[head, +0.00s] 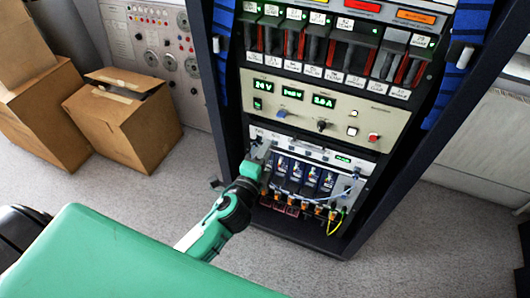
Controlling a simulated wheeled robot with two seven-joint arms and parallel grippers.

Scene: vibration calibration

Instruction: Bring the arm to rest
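My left arm reaches in from the bottom left, green with dark joints. Its wrist and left gripper (256,160) are at the left side of the lower module (312,158) of the equipment rack. The gripper is small and partly hidden by my own wrist. I cannot tell whether its fingers are open or shut, or whether they touch the rack.
The dark rack frame (215,120) stands upright ahead, with a control panel (320,115) and handled slots above the module. Blue and yellow cables (338,218) hang at the module's front. Cardboard boxes (125,120) stand at the left. Grey floor is clear beside the rack.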

